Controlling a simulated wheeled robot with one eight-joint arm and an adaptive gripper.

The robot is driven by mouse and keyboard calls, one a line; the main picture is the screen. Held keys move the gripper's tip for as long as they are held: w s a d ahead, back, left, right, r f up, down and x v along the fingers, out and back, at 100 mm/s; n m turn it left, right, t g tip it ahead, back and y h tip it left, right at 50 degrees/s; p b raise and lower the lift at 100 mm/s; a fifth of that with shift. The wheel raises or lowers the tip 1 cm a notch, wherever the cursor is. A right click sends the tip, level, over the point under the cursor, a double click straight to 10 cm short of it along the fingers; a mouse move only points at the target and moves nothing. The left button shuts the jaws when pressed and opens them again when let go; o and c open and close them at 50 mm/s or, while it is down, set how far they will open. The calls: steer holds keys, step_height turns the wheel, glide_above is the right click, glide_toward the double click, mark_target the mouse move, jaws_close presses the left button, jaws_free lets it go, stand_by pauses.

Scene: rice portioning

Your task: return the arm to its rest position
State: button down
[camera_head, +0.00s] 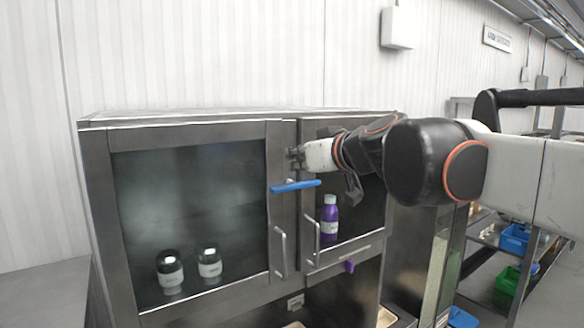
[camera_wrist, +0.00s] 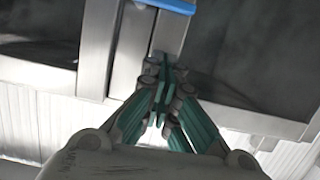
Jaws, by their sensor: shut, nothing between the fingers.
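My gripper (camera_head: 297,157) is at the upper part of the steel cabinet (camera_head: 285,200), in front of the frame between its two glass doors. In the wrist view its fingers (camera_wrist: 163,75) are shut together with nothing between them. Whether the tips touch the cabinet I cannot tell. My arm reaches in from the right of the head view and hides the cabinet's upper right part. A blue bar (camera_head: 296,186) lies just below my gripper across the door frames; its blue end also shows at the top of the wrist view (camera_wrist: 172,5).
Both cabinet doors look closed, with upright handles (camera_head: 280,252) sticking out. A shelf rack with blue and green bins (camera_head: 507,280) stands at the right. A grey counter (camera_head: 45,290) is at the left.

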steer(key=v, duration=0.5)
steer(key=s+d+f+m+g+h+b, duration=0.2)
steer(key=s+d+f+b, duration=0.3)
steer(key=f, duration=1.8)
steer(key=s+d+f+m+g+h+b, duration=0.2)
steer(key=s+d+f+b, duration=0.4)
steer(key=f+b, duration=1.3)
steer(key=s+d+f+m+g+h+b, duration=0.1)
steer(key=s+d+f+m+h+b, duration=0.2)
steer(key=f, duration=2.5)
steer(key=s+d+h+b, duration=0.1)
steer(key=s+d+b, duration=0.2)
steer(key=s+b, duration=0.5)
steer(key=shift+s+g+b, duration=0.4)
steer(key=shift+s, duration=0.4)
